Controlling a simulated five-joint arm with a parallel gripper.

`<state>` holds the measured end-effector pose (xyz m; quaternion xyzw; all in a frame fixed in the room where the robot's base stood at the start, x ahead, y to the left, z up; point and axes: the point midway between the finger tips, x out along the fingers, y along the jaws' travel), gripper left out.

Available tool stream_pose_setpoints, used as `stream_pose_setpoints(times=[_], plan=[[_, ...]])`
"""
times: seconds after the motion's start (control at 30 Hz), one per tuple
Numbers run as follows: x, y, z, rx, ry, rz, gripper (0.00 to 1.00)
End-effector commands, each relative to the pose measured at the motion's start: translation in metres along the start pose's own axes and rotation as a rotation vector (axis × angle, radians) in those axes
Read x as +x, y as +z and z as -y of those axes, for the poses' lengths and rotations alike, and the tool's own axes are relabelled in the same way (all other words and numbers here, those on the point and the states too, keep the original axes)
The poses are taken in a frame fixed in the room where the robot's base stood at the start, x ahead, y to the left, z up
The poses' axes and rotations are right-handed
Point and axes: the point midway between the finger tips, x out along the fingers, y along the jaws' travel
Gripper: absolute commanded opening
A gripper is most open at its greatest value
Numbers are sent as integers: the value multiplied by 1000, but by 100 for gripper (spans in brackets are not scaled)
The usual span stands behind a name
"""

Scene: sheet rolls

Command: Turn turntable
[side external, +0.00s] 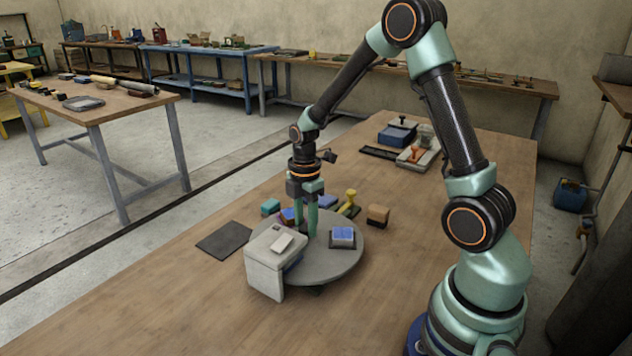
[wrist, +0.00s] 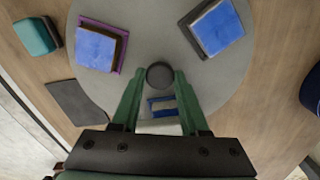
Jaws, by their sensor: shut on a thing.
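The turntable (side external: 325,263) is a round grey disc on the wooden table; it fills the upper middle of the wrist view (wrist: 150,25). A dark round knob (wrist: 160,75) stands up from it. My gripper (side external: 310,238) points down over the disc, its green fingers shut on the knob; the fingers also show in the wrist view (wrist: 160,80). The disc carries a pale box (side external: 265,270) at the front left, a blue-topped block (side external: 342,233) on a dark base at the right, and a blue block with a purple edge (wrist: 97,46), partly hidden in the side view.
A dark flat mat (side external: 224,240) and a teal block (side external: 270,206) lie left of the disc. A tan block (side external: 377,214) and a yellow-handled tool (side external: 349,204) lie behind it. Several items stand at the table's back. The wood at the front left is clear.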

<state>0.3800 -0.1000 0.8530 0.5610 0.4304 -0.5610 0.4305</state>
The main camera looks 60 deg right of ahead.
Motion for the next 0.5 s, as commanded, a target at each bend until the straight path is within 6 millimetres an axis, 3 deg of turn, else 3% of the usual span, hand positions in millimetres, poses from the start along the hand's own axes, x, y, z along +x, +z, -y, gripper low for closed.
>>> stream_pose_setpoints(times=[0.5], plan=[[-1,0,0,28,-2,0,0]])
